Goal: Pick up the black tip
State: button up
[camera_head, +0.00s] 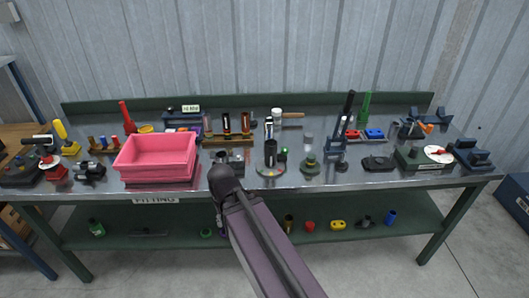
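Several dark cylinders stand on the steel bench, and I cannot tell for certain which is the black tip. A short black cylinder (270,151) stands upright on a round multicoloured base near the front middle. A tall black cylinder (348,104) stands upright farther back on the right. My arm reaches up from the bottom to the bench's front edge, and its dark end (222,180) is left of the short black cylinder and apart from it. The fingers of my gripper are not clear here, so I cannot see whether they are open or shut.
A pink bin (155,160) stands left of my arm's end. A wooden rack (228,141) with upright tubes is behind it. Dark fixtures (378,163) crowd the right side. The bench (345,181) has a clear strip along its front edge; a green lower shelf (150,238) holds small parts.

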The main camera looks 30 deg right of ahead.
aim_at(270, 144)
jog(key=u, duration=0.1)
jog(key=k, duration=1.05)
jog(key=z, duration=1.3)
jog(key=i, duration=1)
jog(key=z, duration=0.05)
